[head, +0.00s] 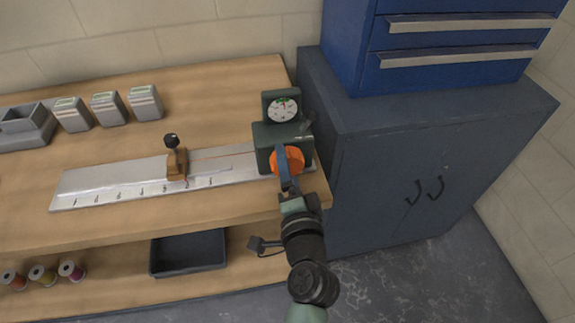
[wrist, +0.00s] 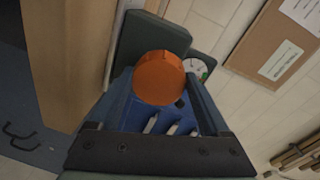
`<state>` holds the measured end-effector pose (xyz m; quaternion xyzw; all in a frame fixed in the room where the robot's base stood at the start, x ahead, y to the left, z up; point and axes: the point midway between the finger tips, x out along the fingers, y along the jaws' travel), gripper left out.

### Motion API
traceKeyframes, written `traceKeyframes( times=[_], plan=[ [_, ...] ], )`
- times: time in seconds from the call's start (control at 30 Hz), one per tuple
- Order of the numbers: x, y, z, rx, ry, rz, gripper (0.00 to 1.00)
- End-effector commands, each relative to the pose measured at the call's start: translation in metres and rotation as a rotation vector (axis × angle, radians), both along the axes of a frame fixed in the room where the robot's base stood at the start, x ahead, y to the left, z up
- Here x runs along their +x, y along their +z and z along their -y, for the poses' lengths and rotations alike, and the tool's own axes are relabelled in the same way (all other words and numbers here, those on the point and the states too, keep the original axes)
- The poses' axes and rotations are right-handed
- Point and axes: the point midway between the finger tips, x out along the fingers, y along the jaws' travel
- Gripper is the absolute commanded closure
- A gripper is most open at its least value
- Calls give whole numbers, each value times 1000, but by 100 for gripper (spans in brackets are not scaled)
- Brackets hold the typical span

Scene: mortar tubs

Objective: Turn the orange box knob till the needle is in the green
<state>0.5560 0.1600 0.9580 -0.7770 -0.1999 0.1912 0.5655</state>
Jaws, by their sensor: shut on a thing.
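The orange knob (head: 290,159) is on the front of a dark green box (head: 267,138) at the right end of the workbench. The box carries a round white dial (head: 283,109) with green and red marks; the needle's exact place is too small to tell. My gripper (head: 282,158) is shut on the knob, its blue fingers partly covering it. In the wrist view the knob (wrist: 161,78) sits between the two fingers of my gripper (wrist: 160,88). There the dial (wrist: 197,69) is partly hidden behind the knob.
A metal ruled plate (head: 110,187) with a brown slider (head: 177,164) lies left of the box. Several grey tubs (head: 106,109) stand at the back left. A dark blue cabinet (head: 370,160) stands close on the right. A black tray (head: 188,252) and spools (head: 42,275) sit below.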

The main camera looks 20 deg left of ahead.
Motion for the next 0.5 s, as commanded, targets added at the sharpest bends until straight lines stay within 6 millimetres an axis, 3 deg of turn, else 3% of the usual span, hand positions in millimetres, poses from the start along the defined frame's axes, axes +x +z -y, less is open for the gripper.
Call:
traceKeyframes(
  times=[0.4,0.43,0.5],
  plan=[
    [0,-1,0,7,0,-6,75],
    [0,-1,0,7,0,-6,18],
    [0,-1,0,7,0,-6,5]
  ],
)
